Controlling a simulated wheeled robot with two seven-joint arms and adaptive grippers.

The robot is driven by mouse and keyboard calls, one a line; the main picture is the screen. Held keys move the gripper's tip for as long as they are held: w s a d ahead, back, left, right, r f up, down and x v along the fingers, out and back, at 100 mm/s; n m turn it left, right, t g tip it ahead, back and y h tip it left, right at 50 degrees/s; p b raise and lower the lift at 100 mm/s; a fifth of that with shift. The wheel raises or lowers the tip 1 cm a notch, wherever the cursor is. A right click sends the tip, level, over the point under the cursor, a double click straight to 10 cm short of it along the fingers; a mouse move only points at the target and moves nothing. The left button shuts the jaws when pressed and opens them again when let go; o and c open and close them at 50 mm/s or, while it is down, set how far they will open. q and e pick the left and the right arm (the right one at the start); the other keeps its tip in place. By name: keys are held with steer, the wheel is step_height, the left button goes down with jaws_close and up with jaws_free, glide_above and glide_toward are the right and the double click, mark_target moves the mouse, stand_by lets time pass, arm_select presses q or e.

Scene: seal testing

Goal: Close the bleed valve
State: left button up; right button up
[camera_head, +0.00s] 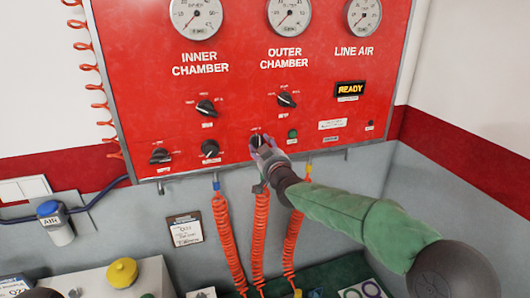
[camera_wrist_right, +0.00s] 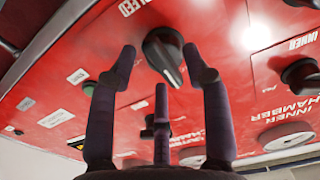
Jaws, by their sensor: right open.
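The red panel (camera_head: 230,110) carries several black knobs. In the right wrist view a black knob (camera_wrist_right: 163,52) with a partly cut-off label ending in "LEED" lies ahead of my right gripper (camera_wrist_right: 160,68). Two dark fingers stand apart on either side of the knob, and a third is below it. I cannot tell whether any finger touches it. In the head view my right gripper (camera_head: 266,153) is at the same knob (camera_head: 257,140) in the lower row, partly covering it. My left gripper is not in view.
Gauges (camera_head: 289,14) line the panel's top. A lit READY display (camera_head: 350,89) and a green button (camera_head: 292,133) are to the right. Orange coiled hoses (camera_head: 222,240) hang below the panel. A yellow knob (camera_head: 122,272) stands on a grey box at lower left.

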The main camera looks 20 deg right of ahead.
steer(key=s, duration=1.2)
steer(key=shift+d, duration=0.2)
